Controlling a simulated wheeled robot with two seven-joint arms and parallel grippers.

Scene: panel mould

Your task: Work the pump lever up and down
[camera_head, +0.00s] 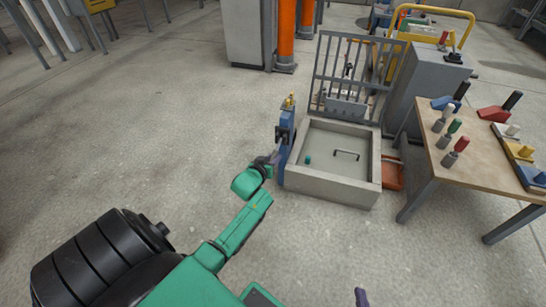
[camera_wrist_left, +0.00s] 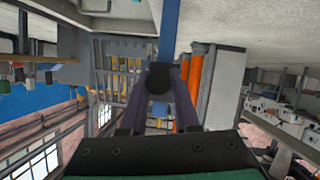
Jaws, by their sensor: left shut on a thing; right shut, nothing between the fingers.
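The blue pump (camera_head: 290,150) stands upright against the left side of the low concrete box, with a yellow part (camera_head: 289,101) at its top. My left gripper (camera_head: 274,160) is beside it on the left. In the left wrist view, the two fingers of my left gripper (camera_wrist_left: 158,88) close on the black rounded end of the pump lever (camera_wrist_left: 158,78). A blue bar (camera_wrist_left: 170,32) runs on beyond that end. In the head view the gripped end is too small to make out. Only the purple-grey tip of my right gripper (camera_head: 361,297) shows at the bottom edge, shut and empty.
A wooden table (camera_head: 452,173) with coloured tools is on the right.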

